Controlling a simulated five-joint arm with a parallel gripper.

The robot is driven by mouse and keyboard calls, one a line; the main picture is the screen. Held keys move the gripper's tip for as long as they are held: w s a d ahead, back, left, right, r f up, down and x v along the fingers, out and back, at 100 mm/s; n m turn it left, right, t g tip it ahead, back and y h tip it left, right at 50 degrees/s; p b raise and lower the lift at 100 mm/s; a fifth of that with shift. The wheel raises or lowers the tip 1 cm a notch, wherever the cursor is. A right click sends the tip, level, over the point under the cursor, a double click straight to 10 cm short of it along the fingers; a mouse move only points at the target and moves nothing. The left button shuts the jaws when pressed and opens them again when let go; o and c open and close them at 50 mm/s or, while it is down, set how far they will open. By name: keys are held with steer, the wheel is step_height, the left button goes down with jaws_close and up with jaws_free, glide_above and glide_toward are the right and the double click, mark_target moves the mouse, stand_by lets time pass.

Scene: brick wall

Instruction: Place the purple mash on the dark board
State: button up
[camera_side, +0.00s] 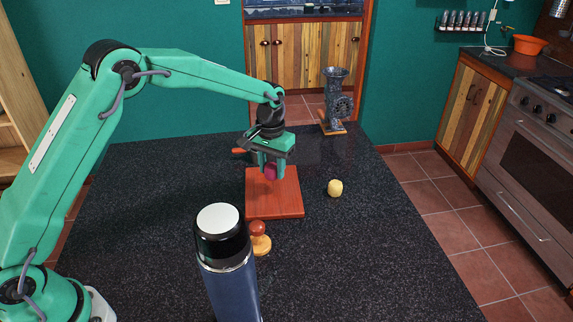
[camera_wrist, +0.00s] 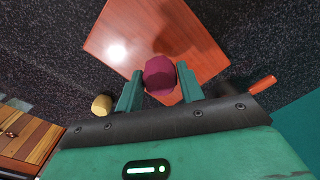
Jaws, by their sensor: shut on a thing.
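The purple mash (camera_side: 270,172) is a small rounded maroon-purple lump. My gripper (camera_side: 269,168) is shut on it, and in the wrist view the mash (camera_wrist: 160,75) sits between the two green fingers (camera_wrist: 159,90). The only board I make out is a flat reddish-brown one (camera_side: 274,200) on the dark speckled counter. The gripper and mash are over its far part in the side view. The board also shows beyond the mash in the wrist view (camera_wrist: 115,30). I cannot tell how large the gap between mash and board is. The board's visible top is bare.
A yellow lump (camera_side: 335,188) lies right of the board. A wooden knobbed piece (camera_side: 259,239) and a tall blue flask (camera_side: 229,280) stand in front. A red handle (camera_side: 240,151) shows behind my gripper. A metal grinder (camera_side: 336,95) stands at the back. The counter's right front is clear.

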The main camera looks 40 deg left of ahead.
mark_target(272, 171)
steer(key=shift+f, duration=2)
steer(key=shift+f, duration=0.15)
steer(key=o, duration=0.8)
steer(key=shift+c, duration=0.2)
step_height(272, 171, up, 12)
steer(key=shift+f, duration=0.1)
steer(key=shift+r, duration=0.3)
steer(key=shift+r, duration=0.1)
